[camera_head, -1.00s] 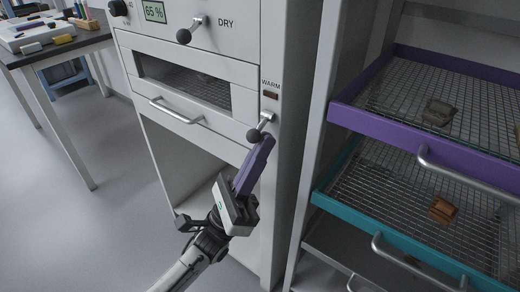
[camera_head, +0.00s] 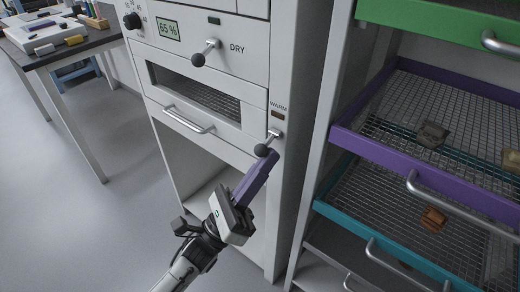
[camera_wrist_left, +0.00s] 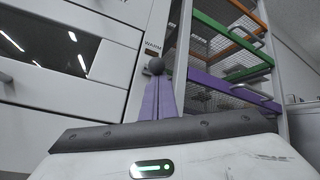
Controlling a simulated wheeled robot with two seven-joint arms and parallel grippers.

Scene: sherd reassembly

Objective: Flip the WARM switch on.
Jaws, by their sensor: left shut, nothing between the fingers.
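The WARM switch (camera_head: 268,143) is a metal lever with a dark ball knob on the right edge of the white cabinet. Its lever slants down, with the knob at the lower end. A small dark reddish indicator (camera_head: 278,115) sits above it under the WARM label. My left gripper (camera_head: 269,157) has purple fingers, shut and empty, with the tips just under the knob. In the left wrist view the knob (camera_wrist_left: 156,65) stands right at the fingertips (camera_wrist_left: 163,80); I cannot tell whether they touch. My right gripper is out of view.
A DRY lever (camera_head: 204,53) and a 65 % display (camera_head: 168,29) are higher on the cabinet. A drawer handle (camera_head: 188,119) juts out at left. At right, a rack holds purple (camera_head: 430,175) and teal (camera_head: 375,235) mesh trays with sherds.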

